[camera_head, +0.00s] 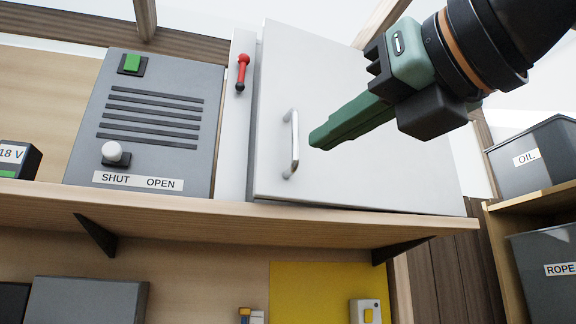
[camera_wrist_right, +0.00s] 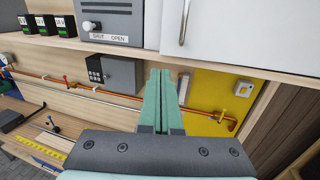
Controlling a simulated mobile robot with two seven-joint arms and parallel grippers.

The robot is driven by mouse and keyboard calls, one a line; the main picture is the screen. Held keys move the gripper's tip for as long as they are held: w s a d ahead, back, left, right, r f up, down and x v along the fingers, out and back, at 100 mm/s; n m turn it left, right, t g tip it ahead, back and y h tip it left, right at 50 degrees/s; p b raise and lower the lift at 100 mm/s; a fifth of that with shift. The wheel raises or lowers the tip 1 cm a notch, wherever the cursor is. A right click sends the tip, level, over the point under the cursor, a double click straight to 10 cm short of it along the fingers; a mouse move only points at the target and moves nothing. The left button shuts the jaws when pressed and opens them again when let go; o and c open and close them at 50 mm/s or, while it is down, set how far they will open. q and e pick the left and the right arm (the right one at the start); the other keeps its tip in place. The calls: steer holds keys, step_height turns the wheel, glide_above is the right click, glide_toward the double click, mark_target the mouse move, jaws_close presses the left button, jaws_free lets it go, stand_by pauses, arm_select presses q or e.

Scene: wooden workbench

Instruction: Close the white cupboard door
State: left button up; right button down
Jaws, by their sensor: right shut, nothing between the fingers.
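The white cupboard door (camera_head: 350,125) stands above the wooden shelf, with a metal bar handle (camera_head: 291,143) near its left edge. The door's left edge stands a little off the white cupboard frame, so it looks slightly ajar; the exact gap is hard to tell. My right gripper (camera_head: 314,141) comes in from the upper right, shut and empty, its green fingertips in front of the door just right of the handle. I cannot tell whether they touch it. In the right wrist view, the door (camera_wrist_right: 235,35) and handle (camera_wrist_right: 184,22) lie beyond the fingertips (camera_wrist_right: 159,72). My left gripper is not in view.
A red lever (camera_head: 242,72) sits on the frame left of the door. A grey box (camera_head: 150,145) marked SHUT and OPEN stands further left. The shelf (camera_head: 330,222) runs below. Bins labelled OIL (camera_head: 545,150) and ROPE (camera_head: 545,285) stand at the right.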

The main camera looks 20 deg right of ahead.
steer(key=d+m+h, duration=0.1)
steer(key=d+h, duration=0.1)
steer(key=d, duration=0.1)
steer(key=p, duration=0.4)
glide_toward(293, 192)
steer(key=shift+m+h, duration=0.3)
steer(key=shift+h, duration=0.1)
steer(key=w, duration=0.2)
steer(key=w+a, duration=0.1)
steer(key=w, duration=0.2)
steer(key=shift+w+a, duration=0.1)
steer(key=shift+w, duration=0.15)
steer(key=shift+w+a+f, duration=0.1)
steer(key=shift+w+f, duration=0.05)
steer(key=shift+w, duration=0.5)
